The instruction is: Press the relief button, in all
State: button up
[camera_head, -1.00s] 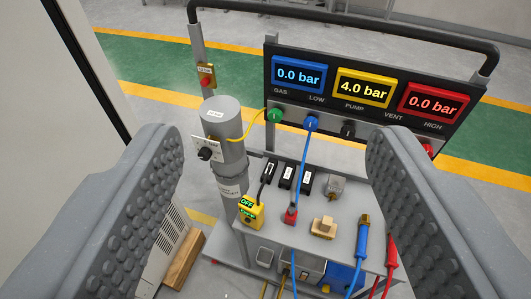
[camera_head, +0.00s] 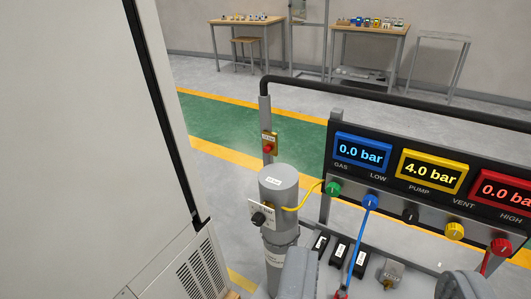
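My gripper (camera_head: 380,268) shows at the bottom of the picture. Its two grey fingers stand well apart, with nothing seen held between them. Only the finger ends are in view, below and to the right of the button, with no contact.
A grey cylinder (camera_head: 279,192) with a black knob stands below the button. The panel's blue display (camera_head: 362,152) reads 0.0 bar, the yellow display (camera_head: 430,171) 4.0 bar. A tall white cabinet (camera_head: 80,130) fills the left. Tables (camera_head: 372,34) stand at the back.

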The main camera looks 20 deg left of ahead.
grip_shut()
dwell(1.4)
